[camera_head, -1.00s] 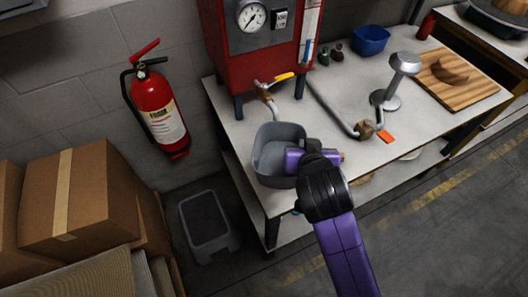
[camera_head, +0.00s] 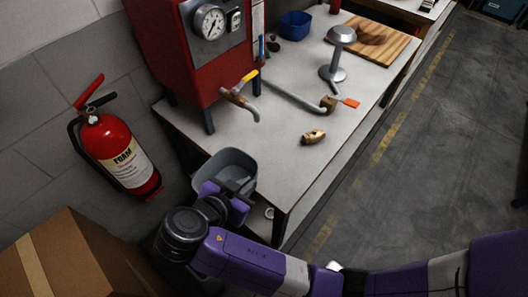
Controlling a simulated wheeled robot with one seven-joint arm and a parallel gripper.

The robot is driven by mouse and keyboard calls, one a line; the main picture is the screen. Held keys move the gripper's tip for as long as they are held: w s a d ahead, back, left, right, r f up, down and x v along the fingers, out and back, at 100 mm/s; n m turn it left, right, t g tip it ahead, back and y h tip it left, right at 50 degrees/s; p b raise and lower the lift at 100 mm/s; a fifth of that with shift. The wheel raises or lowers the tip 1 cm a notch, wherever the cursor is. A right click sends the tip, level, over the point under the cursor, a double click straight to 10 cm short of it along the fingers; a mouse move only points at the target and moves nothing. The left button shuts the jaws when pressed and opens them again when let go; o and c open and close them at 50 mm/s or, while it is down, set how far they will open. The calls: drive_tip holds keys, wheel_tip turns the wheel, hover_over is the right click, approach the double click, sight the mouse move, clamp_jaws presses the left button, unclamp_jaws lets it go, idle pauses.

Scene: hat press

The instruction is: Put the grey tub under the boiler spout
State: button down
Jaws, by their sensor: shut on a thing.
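The grey tub (camera_head: 229,160) is upright at the near left edge of the table (camera_head: 205,143), in front of the boiler. I cannot tell whether it touches the table or hangs just past the edge. My gripper (camera_head: 236,189) is shut on the tub's near wall, and my wrist hides part of that side. The red boiler (camera_head: 183,58) stands on legs at the back left. Its spout (camera_head: 247,105), with a yellow lever, points down over bare tabletop, behind and slightly right of the tub. The visible inside of the tub looks empty.
A brass fitting (camera_head: 313,137) lies on the table right of the tub. A bent pipe with an orange lever (camera_head: 350,102), a metal stand (camera_head: 335,55), a wooden board (camera_head: 375,42) and a blue bin (camera_head: 295,24) are farther back. A fire extinguisher (camera_head: 122,155) and cardboard box (camera_head: 70,255) are left.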

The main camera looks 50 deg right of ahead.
drive_tip(key=shift+m+g, duration=0.3)
drive_tip(key=shift+w+d+f+b, duration=0.1)
drive_tip(key=shift+w+d+f, duration=0.4)
drive_tip(key=shift+d, duration=2.45)
drive_tip(key=shift+w+d+f+b, duration=0.15)
drive_tip(key=shift+w+d+f, duration=0.35)
drive_tip(key=shift+d, duration=2.5)
drive_tip(key=shift+w+d+f+b, duration=0.1)
drive_tip(key=shift+w+d+f, duration=0.4)
drive_tip(key=shift+d, duration=2.45)
drive_tip(key=c, duration=1.6)
unclamp_jaws()
drive_tip(key=shift+s+f, duration=0.2)
drive_tip(key=b+v, duration=0.1)
drive_tip(key=v, duration=1.1)
drive_tip(key=shift+b, duration=0.4)
